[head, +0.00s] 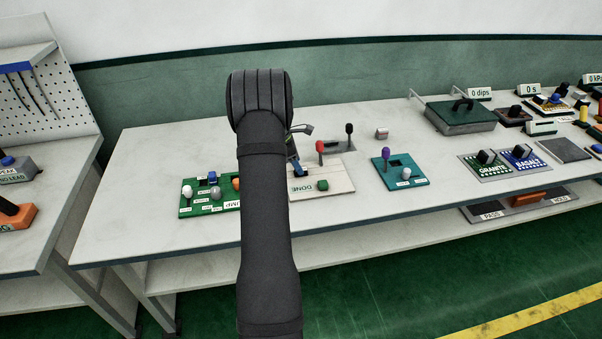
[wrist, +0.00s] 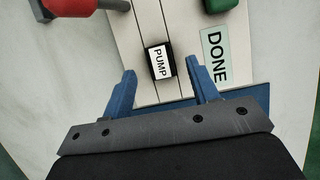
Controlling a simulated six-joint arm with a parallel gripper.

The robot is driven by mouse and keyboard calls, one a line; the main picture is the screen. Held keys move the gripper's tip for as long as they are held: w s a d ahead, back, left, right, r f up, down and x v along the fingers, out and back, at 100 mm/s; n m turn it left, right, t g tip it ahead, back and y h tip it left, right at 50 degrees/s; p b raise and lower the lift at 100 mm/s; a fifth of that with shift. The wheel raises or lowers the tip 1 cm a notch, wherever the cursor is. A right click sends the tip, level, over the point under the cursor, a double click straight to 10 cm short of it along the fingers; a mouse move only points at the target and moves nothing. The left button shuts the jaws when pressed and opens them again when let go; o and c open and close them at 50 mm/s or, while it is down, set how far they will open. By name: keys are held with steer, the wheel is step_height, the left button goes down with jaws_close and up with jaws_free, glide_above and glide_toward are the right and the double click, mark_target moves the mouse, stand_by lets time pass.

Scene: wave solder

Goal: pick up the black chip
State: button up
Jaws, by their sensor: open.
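A small black chip (wrist: 148,47) with a white PUMP label lies on a pale grooved board (wrist: 123,32) in the wrist view. My gripper (wrist: 162,74) is open, with its two blue fingers apart on the near side of the chip, one towards each side. Nothing is held between them. In the head view my gripper (head: 296,166) shows only in part beside my dark arm, over the left part of the white DONE board (head: 340,177). I cannot make out the chip in the head view.
A green button (head: 322,186) sits on the DONE board, with a red-knobbed lever (head: 320,147) and a black-knobbed lever (head: 349,129) behind. A green board (head: 187,208) with several knobs is left, a teal board (head: 415,170) right. Bare bench lies between the boards.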

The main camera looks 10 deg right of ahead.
steer(key=x, duration=0.2)
steer(key=shift+d+f, duration=0.15)
steer(key=shift+f, duration=0.05)
jaws_close()
steer(key=shift+r, duration=0.1)
steer(key=shift+r, duration=0.5)
step_height(320, 180, up, 3)
steer(key=shift+f, duration=0.1)
steer(key=s+d+r, duration=0.7)
steer(key=s+d, duration=0.1)
steer(key=shift+s, duration=0.2)
